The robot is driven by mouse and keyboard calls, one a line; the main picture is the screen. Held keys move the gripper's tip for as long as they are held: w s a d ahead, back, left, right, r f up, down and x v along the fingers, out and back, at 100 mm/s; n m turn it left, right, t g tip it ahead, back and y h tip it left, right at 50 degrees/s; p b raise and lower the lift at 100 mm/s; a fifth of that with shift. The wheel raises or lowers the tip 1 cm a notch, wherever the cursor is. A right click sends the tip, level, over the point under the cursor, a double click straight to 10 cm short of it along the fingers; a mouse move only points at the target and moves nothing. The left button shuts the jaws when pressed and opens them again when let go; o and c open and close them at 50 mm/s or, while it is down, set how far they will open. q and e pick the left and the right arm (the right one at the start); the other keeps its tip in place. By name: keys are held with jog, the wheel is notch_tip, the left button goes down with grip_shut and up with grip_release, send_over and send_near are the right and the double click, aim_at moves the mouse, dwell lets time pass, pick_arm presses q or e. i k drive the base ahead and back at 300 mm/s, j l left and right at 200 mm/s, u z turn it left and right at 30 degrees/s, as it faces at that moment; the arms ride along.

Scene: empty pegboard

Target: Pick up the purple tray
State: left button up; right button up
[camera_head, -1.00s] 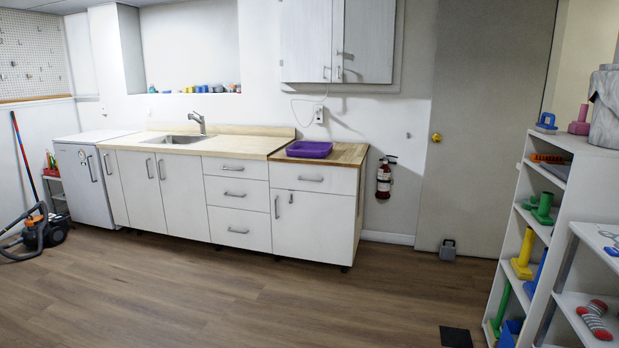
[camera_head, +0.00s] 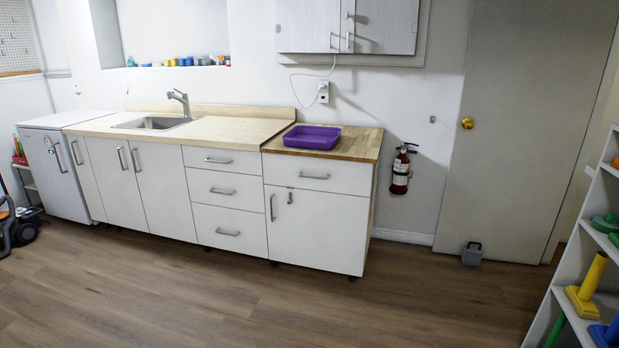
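The purple tray (camera_head: 312,137) is a shallow rectangular tray. It sits on the wooden top of the right-hand white cabinet, to the right of the sink counter. It appears empty and nothing touches it from above. Neither of my grippers shows in the head view, and the tray is still well ahead of me across the floor.
The wooden floor (camera_head: 210,305) ahead is clear. A shelf (camera_head: 560,290) with colored toys stands at the right. A fire extinguisher (camera_head: 400,170) hangs right of the cabinet, and a grey weight (camera_head: 472,254) sits by the door (camera_head: 520,120). Wall cabinets (camera_head: 350,25) hang above the tray.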

aim_at(307, 137)
jog(key=i, duration=1.9)
